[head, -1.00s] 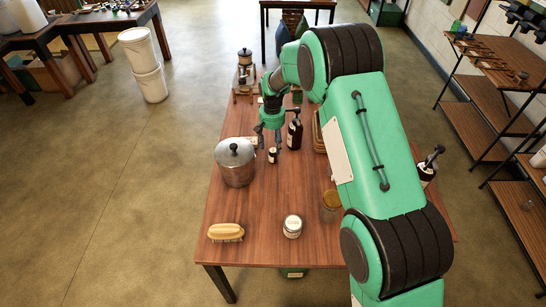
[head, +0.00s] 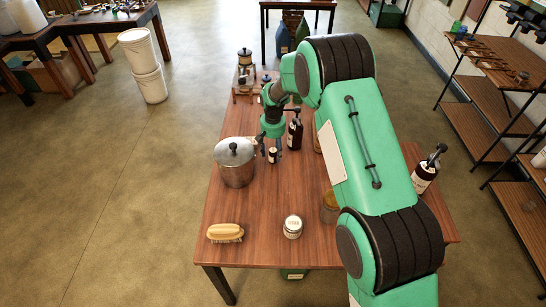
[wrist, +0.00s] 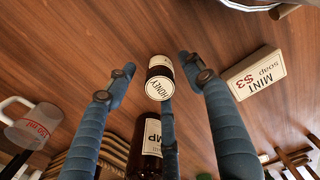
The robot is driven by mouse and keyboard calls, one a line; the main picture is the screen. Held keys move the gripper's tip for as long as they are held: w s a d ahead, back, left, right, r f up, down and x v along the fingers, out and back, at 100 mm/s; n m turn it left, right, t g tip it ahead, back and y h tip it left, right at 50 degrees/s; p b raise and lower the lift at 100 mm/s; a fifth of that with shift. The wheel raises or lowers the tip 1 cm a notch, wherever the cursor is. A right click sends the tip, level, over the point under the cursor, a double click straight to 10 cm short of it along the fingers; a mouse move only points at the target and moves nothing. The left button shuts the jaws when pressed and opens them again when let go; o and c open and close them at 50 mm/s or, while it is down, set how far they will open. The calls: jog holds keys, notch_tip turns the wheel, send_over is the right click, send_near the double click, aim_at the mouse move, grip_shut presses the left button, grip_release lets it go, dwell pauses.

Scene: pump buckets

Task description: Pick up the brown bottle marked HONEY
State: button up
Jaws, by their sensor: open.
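The small brown HONEY bottle (wrist: 159,70) shows in the wrist view with a cream label and a pale band at its top end. It lies in the picture between the spread blue fingers of my gripper (wrist: 156,64), with a gap on both sides. In the head view the bottle (head: 272,156) stands on the wooden table, right of the steel pot. My gripper (head: 271,147) points down just above and behind it. The fingers are open and empty. Exact height above the bottle is hard to tell.
A taller dark pump bottle (head: 295,134) stands close behind the honey bottle. The steel pot (head: 236,168) is close on the left. A MINT soap box (wrist: 255,74) and a clear jug (wrist: 34,128) lie to either side in the wrist view. The front table has a brush (head: 225,233) and a jar (head: 292,227).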

aim_at(274, 151)
dwell(0.4)
jog(key=c, duration=1.3)
jog(key=shift+r, duration=0.15)
jog(key=shift+r, duration=0.55)
jog(key=shift+s+d+r+p, duration=0.1)
jog(key=shift+s+r+p, duration=0.15)
jog(key=shift+r, duration=0.35)
jog(key=shift+s+r+p, duration=0.1)
jog(key=shift+r+p, duration=0.25)
jog(key=shift+r, duration=0.25)
jog(key=s+d+r+p, duration=0.1)
jog(key=s+d, duration=0.3)
jog(key=s, duration=1)
jog(key=shift+s+r+p, duration=0.15)
jog(key=shift+s+p, duration=0.2)
jog(key=shift+p, duration=0.1)
